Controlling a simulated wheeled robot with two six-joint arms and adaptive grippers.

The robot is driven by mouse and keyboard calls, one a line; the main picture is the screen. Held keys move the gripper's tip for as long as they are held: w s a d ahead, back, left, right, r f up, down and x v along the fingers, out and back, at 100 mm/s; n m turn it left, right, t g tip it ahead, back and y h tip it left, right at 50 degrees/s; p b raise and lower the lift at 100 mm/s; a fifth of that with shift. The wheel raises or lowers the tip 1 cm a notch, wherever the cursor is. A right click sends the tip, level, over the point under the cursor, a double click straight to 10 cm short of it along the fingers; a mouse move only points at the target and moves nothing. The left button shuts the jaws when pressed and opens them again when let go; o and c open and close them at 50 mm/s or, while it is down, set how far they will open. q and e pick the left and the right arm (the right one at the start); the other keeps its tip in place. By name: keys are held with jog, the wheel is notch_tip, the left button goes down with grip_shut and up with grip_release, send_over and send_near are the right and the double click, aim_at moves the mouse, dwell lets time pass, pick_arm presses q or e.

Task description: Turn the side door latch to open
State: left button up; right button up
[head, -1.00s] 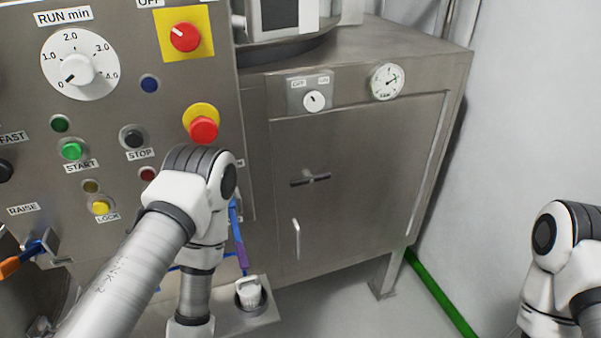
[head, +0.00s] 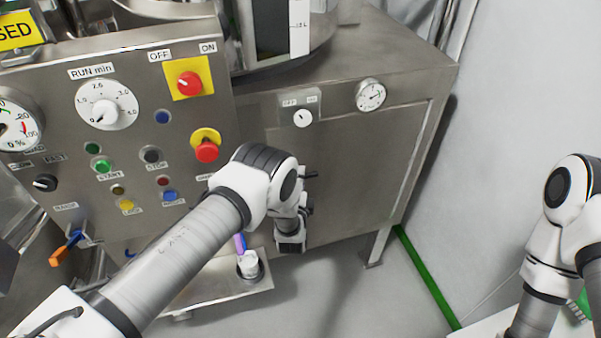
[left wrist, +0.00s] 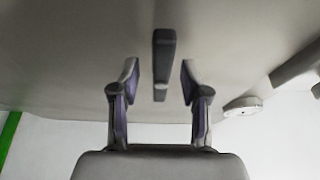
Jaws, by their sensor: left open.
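The side door (head: 365,160) is a grey steel panel on the machine's right side, and it looks closed. Its latch (left wrist: 163,62) is a dark narrow bar in the left wrist view, lying between my left gripper's two fingers. My left gripper (left wrist: 159,84) is open, with a purple-padded finger on each side of the bar and a visible gap to both. In the head view my left gripper (head: 309,192) is at the door front, and my wrist hides the latch and the door's pull handle. My right arm shows at the right; its gripper is out of view.
The control panel (head: 130,130) with buttons and a red stop knob (head: 206,150) stands left of the door. An OFF/ON switch (head: 303,117) and a dial gauge (head: 371,95) sit above the door. Floor is clear at the lower right, beside a green strip (head: 428,280).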

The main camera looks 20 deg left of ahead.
pick_arm(q)
jog(key=shift+w+a, duration=0.1)
jog(key=shift+w, duration=0.25)
jog(key=shift+c, duration=0.4)
grip_shut()
